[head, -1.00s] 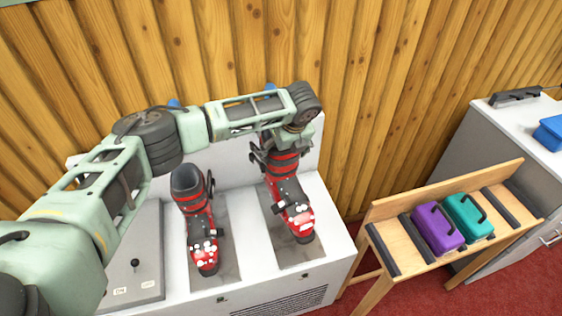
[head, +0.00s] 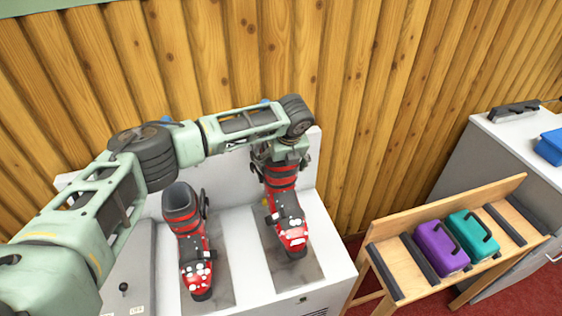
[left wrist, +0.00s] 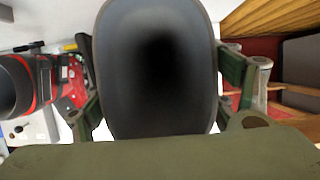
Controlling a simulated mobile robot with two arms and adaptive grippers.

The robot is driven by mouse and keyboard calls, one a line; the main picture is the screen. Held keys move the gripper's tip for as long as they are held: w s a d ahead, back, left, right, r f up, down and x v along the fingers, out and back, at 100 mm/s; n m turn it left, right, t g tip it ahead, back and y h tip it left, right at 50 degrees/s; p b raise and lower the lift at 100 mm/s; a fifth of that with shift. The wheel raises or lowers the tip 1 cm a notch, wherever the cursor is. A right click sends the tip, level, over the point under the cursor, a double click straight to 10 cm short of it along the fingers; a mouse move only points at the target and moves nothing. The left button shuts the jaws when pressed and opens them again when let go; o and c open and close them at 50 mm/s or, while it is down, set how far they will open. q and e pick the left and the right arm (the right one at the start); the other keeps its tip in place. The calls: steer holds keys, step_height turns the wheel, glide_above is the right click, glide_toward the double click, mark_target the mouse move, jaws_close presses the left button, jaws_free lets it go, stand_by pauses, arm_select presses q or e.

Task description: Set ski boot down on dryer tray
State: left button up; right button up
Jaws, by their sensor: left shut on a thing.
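My left gripper (head: 280,158) is shut on the upper cuff of a red and black ski boot (head: 290,222). The boot is upright, toe toward me, over the right grey dryer tray (head: 309,277). I cannot tell whether its sole touches the tray. A second, matching boot (head: 184,232) stands on the left grey tray (head: 223,284). In the left wrist view the held boot's dark opening (left wrist: 158,70) fills the middle, with a finger on each side. The second boot (left wrist: 18,85) shows at the left edge there. My right gripper is not in view.
The white dryer (head: 337,262) stands against a wooden plank wall (head: 350,100). To the right is a wooden bench (head: 400,262) with a purple case (head: 440,248) and a teal case (head: 470,235). A grey cabinet (head: 460,160) stands behind it.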

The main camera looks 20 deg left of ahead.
mark_target(281, 188)
arm_select(q)
steer(key=shift+f+b, duration=3.9)
steer(key=shift+f, duration=1.7)
steer(key=o, duration=2.1)
steer(key=shift+c, duration=0.2)
steer(key=shift+o, duration=0.3)
steer(key=shift+s, duration=0.1)
